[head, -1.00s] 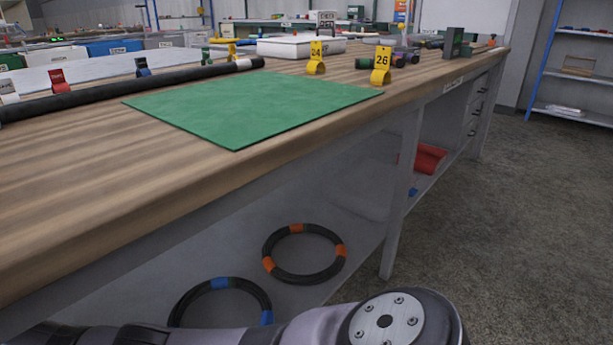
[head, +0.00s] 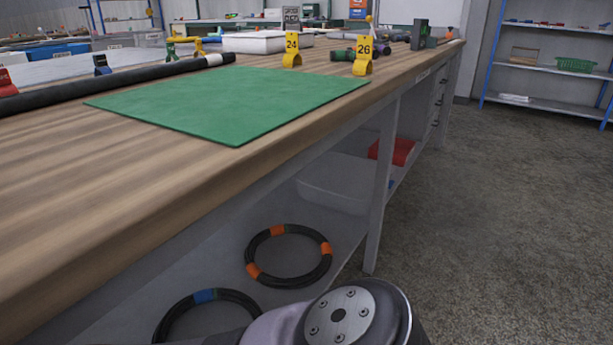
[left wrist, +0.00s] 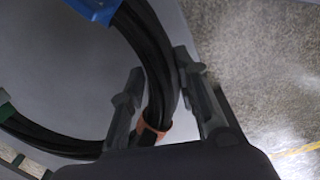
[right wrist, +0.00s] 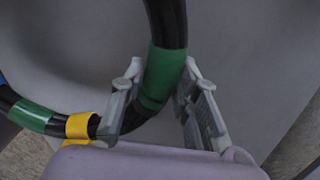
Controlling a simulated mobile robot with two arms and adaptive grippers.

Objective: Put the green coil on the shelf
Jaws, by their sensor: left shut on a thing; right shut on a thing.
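In the left wrist view, my left gripper (left wrist: 158,65) is shut on a black coil (left wrist: 150,45). An orange-red band (left wrist: 151,131) is between its fingers, with blue tape above and green tape (left wrist: 6,108) at the left edge. In the right wrist view, my right gripper (right wrist: 162,70) is shut on a black coil with green tape (right wrist: 160,74). A second green band and a yellow band show at lower left. I cannot tell whether all bands are on one coil. Neither gripper shows in the head view. A shelf unit with blue posts (head: 545,69) stands at the back right.
The wooden workbench (head: 130,185) fills the left, with a green mat (head: 230,100) and yellow markers on top. On its lower shelf lie an orange-taped coil (head: 289,283), a blue-taped coil (head: 185,305) and a red bin (head: 392,151). The floor (head: 480,220) at right is clear.

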